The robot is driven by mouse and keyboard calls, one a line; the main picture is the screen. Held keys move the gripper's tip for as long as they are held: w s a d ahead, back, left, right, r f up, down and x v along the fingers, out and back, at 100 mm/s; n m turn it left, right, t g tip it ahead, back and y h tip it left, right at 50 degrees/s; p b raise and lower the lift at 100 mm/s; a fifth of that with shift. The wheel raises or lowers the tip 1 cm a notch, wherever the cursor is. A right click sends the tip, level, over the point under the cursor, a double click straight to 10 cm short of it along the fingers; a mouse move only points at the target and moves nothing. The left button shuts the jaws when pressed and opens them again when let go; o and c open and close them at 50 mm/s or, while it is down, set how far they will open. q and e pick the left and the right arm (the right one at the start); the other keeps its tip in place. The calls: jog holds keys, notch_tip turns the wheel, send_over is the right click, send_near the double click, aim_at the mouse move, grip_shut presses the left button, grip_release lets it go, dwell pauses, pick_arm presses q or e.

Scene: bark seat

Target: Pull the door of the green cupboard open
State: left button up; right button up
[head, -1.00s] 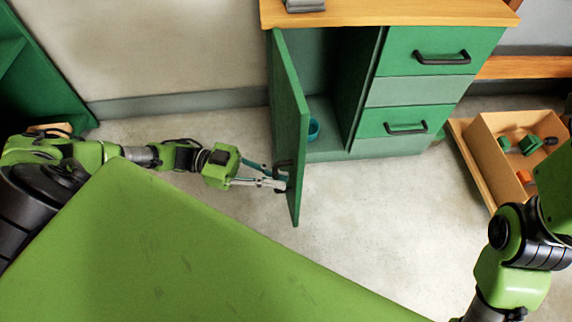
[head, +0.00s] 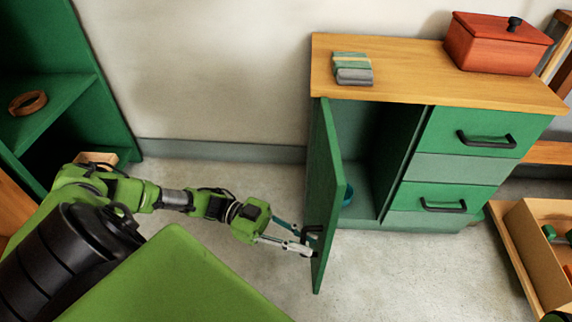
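The green cupboard (head: 455,167) stands against the wall under a wooden top. Its green door (head: 324,195) is hinged at the cupboard's left side and stands wide open, swung out towards me.
A red lidded box (head: 495,43) and a stack of coloured blocks (head: 352,69) stand on the cupboard top. A green shelf (head: 50,110) holds a brown ring (head: 28,103) at left. A wooden crate (head: 530,255) lies at right. The floor before the cupboard is clear.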

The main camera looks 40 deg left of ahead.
pick_arm(q)
jog(key=v, duration=1.2)
